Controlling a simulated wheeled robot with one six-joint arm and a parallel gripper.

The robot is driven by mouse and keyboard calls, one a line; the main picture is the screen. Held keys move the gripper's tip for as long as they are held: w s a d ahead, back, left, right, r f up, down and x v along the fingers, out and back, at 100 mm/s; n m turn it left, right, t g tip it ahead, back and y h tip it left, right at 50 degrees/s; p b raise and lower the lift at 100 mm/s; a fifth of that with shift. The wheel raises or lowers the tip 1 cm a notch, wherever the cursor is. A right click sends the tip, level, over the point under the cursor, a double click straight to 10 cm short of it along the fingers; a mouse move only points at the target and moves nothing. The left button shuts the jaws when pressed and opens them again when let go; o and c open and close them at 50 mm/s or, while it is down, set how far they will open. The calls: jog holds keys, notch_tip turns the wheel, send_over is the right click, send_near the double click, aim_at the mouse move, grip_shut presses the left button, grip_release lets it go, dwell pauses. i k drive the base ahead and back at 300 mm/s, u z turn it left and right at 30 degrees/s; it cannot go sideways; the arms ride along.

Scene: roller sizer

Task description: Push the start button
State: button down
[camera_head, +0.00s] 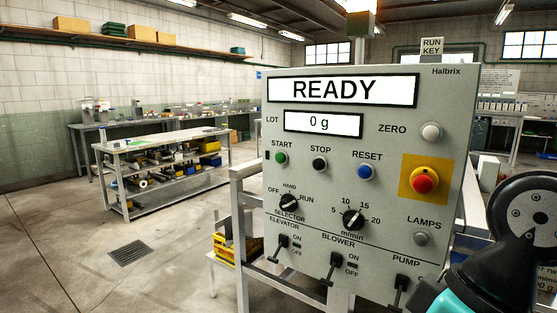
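The control panel (390,95) stands upright in front of me, light grey, with a display reading READY (335,90) and a LOT display (323,123) reading 0 g. The green START button (281,158) sits at its left, under the START label. The black STOP button (320,164) and the blue RESET button (366,172) are to its right. The SELECTOR knob (289,203) is below; its pointer appears to be toward RUN, though it is small. Part of my arm, black and teal, shows at the lower right, apart from START. My gripper is out of view.
A red emergency stop (424,184) on a yellow plate protrudes at the panel's right. Switches for ELEVATOR (280,245), BLOWER (333,266) and PUMP (399,288) stick out along the bottom. A workbench (160,142) stands behind left, with open floor before it.

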aim_at(280, 158)
jog(key=u, duration=1.95)
jog(key=i, duration=1.7)
jog(key=z, duration=3.1)
